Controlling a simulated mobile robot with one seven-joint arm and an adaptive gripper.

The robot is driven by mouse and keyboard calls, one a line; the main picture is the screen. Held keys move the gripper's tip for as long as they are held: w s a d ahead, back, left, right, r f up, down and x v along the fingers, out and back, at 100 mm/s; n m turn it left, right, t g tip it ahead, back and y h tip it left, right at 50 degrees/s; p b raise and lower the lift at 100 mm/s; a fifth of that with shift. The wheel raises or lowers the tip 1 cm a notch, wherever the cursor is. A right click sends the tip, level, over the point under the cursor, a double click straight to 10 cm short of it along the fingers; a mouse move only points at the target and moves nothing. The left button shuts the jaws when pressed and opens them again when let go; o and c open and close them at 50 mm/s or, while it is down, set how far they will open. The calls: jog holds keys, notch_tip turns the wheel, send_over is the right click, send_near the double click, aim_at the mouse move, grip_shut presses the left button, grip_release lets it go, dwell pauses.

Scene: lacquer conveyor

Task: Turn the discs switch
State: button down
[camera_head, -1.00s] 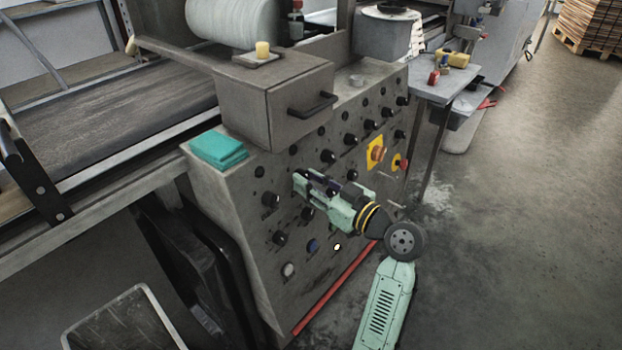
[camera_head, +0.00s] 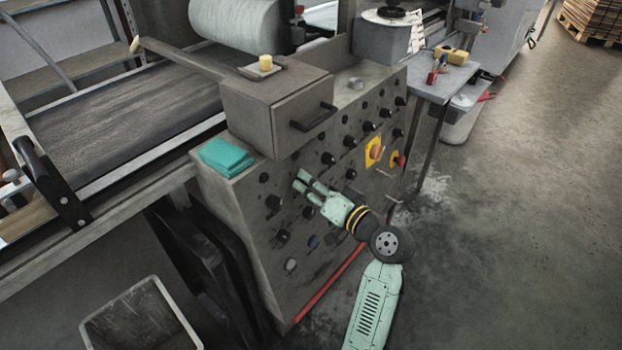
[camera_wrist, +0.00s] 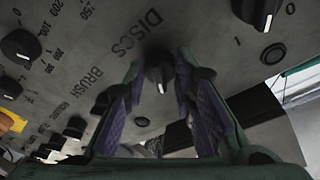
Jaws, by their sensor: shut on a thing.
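The discs switch (camera_wrist: 159,76) is a dark round knob with a white pointer mark, below the printed word DISCS (camera_wrist: 137,36) in the wrist view. My gripper (camera_wrist: 160,70) has its two purple-padded fingers on either side of this knob and is shut on it. In the head view my gripper (camera_head: 303,183) reaches the grey sloping control panel (camera_head: 238,205) from the lower right. The fingers and the angle hide the discs switch there.
Several other black knobs (camera_wrist: 20,46) surround the discs switch. An orange-red button on a yellow plate (camera_head: 375,151) sits to the right. A drawer box with a black handle (camera_head: 314,117) juts out above the panel. A teal cloth (camera_head: 226,157) lies on the top left.

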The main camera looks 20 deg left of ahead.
dwell(0.3)
jog(key=c, duration=1.3)
grip_release()
jog(key=v, duration=1.2)
